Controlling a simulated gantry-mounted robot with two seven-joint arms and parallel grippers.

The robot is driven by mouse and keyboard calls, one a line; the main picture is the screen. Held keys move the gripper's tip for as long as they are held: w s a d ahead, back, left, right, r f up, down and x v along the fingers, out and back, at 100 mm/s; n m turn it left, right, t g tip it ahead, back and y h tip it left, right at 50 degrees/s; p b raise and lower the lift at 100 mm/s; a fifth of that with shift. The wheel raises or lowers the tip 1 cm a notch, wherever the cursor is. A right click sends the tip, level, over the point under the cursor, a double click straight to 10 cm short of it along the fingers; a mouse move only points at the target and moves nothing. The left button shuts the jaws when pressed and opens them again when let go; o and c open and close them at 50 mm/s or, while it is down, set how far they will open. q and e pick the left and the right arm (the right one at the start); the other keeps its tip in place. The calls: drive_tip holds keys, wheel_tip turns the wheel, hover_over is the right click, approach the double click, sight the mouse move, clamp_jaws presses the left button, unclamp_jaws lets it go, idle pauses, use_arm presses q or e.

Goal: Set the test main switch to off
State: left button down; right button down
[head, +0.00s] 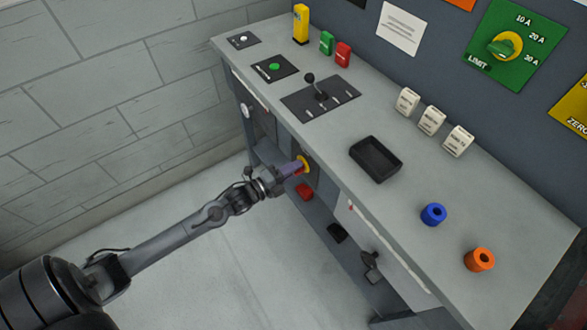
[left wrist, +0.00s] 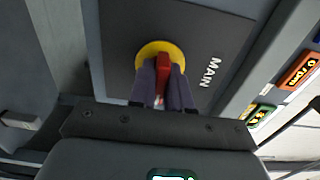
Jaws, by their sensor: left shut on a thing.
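The main switch is a red handle (left wrist: 163,66) on a round yellow base (left wrist: 148,51), set on a dark panel (left wrist: 207,30) marked "MAIN". In the head view the yellow base (head: 304,164) shows on the front of the bench, below the worktop. My left gripper (left wrist: 163,78) is shut on the red handle, with one finger on each side of it. In the head view my left gripper (head: 293,169) reaches the switch from the left. The handle is mostly hidden there by the fingers. My right gripper is not in view.
The bench worktop (head: 395,205) overhangs the switch. It bears a black tray (head: 376,158), a lever panel (head: 320,98), and a blue (head: 433,214) and an orange ring (head: 479,260). A red object (head: 304,191) lies below the switch. The floor at left is clear.

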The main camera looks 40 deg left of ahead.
use_arm(q)
drive_tip(key=n+p, duration=0.2)
drive_tip(key=p, duration=0.1)
drive_tip(key=shift+r+n, duration=0.2)
drive_tip(key=shift+n, duration=0.2)
drive_tip(key=n+p, duration=0.4)
drive_tip(key=n, duration=0.1)
drive_tip(key=shift+p, duration=0.35)
drive_tip(key=n+p, duration=0.3)
drive_tip(key=n, duration=0.2)
drive_tip(key=shift+f+n, duration=0.1)
drive_tip(key=shift+n, duration=0.3)
drive_tip(key=n+p, duration=0.2)
drive_tip(key=n, duration=0.2)
drive_tip(key=shift+f, duration=0.1)
drive_tip(key=shift+n, duration=0.3)
drive_tip(key=c, duration=1.2)
unclamp_jaws()
drive_tip(key=shift+o, duration=0.2)
drive_tip(key=shift+s, duration=0.15)
